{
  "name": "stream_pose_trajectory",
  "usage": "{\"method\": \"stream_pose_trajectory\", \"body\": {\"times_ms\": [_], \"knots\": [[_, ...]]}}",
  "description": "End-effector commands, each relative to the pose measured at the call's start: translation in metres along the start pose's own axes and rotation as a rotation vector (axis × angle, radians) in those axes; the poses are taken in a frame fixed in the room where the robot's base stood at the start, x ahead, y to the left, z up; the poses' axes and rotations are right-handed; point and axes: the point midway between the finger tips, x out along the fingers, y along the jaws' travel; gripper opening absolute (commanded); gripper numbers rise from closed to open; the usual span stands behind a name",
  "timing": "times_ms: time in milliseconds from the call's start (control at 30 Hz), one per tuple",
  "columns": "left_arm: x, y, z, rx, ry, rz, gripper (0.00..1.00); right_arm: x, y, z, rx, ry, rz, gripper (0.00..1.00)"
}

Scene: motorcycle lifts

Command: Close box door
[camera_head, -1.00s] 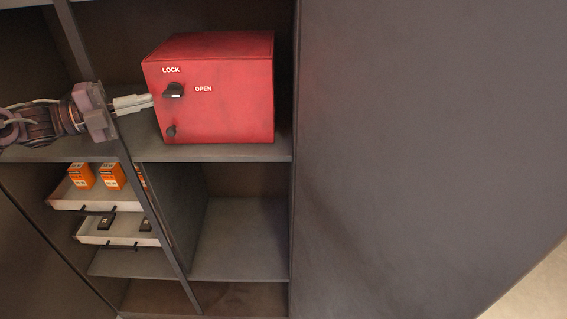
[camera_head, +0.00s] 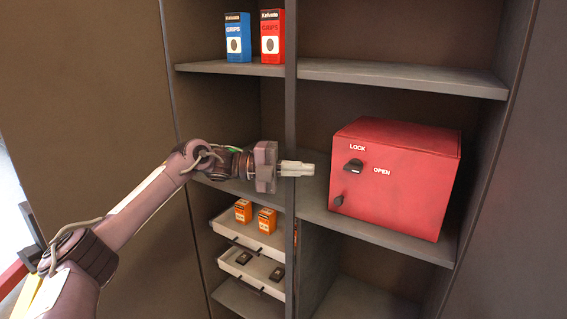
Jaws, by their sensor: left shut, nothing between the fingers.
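A red box (camera_head: 400,185) stands on the middle shelf in the right bay of the cabinet. Its front face is flush, with no gap visible, and carries the words LOCK and OPEN, a black knob (camera_head: 353,166) and a smaller black knob (camera_head: 338,200) below. My left gripper (camera_head: 312,169) comes in from the left, in front of the upright divider. It is shut and empty, and its tips are a little left of the box's front face, apart from it in the picture. My right gripper is not in view.
The cabinet's upright divider (camera_head: 291,100) stands behind my left gripper. Blue (camera_head: 237,38) and red (camera_head: 271,36) cartons stand on the upper shelf. Two white trays below hold orange boxes (camera_head: 243,210) and dark items. The shelf beside the red box is clear.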

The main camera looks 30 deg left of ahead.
Motion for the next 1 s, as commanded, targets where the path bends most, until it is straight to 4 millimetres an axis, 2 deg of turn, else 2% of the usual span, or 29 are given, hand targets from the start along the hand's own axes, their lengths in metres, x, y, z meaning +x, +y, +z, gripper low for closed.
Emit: {"method": "stream_pose_trajectory", "body": {"times_ms": [133,400,767,1000], "knots": [[-0.015,-0.004,0.015,0.002,-0.003,-0.003,0.0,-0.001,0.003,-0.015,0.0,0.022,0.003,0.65],[-0.033,-0.002,0.034,0.0,-0.001,-0.002,0.0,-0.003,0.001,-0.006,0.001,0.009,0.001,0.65],[-0.043,-0.002,0.041,0.002,-0.002,-0.001,0.0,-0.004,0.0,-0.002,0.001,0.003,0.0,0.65],[-0.043,-0.001,0.041,0.002,-0.002,-0.001,0.0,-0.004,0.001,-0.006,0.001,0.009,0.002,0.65]]}}
